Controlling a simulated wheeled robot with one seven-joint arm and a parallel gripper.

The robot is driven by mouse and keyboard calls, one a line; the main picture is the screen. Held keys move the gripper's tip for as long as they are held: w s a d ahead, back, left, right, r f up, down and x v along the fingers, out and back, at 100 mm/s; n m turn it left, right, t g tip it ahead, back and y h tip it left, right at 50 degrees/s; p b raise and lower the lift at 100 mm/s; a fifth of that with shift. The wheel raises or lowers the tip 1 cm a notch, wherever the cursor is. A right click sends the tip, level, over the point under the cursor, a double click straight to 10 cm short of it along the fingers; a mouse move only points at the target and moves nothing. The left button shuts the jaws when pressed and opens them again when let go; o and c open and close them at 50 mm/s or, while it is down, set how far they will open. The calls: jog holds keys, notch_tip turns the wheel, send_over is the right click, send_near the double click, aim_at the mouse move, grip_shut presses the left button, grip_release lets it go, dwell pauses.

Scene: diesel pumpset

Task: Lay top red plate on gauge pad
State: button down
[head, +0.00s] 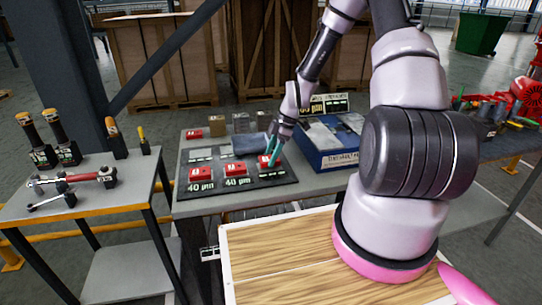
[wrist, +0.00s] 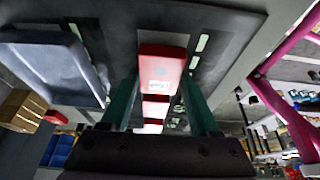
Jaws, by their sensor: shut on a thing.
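My gripper (head: 272,155), with teal fingers, points down over the right end of a black board (head: 220,186). It is shut on a red plate (head: 264,160), which shows between the fingers in the wrist view (wrist: 162,66). The fingers partly hide this plate in the head view, and I cannot tell whether it touches what is under it. Two more red plates, a left one (head: 201,174) and a middle one (head: 236,170), lie on the board above "40 µm" labels. Pale grey pads (head: 201,154) lie behind them; I cannot tell which is the gauge pad.
A dark blue-grey tray (head: 251,144) lies just behind the held plate. Small blocks (head: 216,124) line the table's back.

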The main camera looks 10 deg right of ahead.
jog(key=shift+f, duration=0.1)
jog(key=shift+f, duration=0.35)
jog(key=shift+f, duration=0.25)
jog(key=shift+c, duration=0.2)
grip_release()
jog(key=v, duration=1)
jog(key=shift+d+r, duration=0.25)
jog(key=shift+r, duration=0.1)
jog(key=shift+r, duration=0.1)
jog(key=shift+r, duration=2.9)
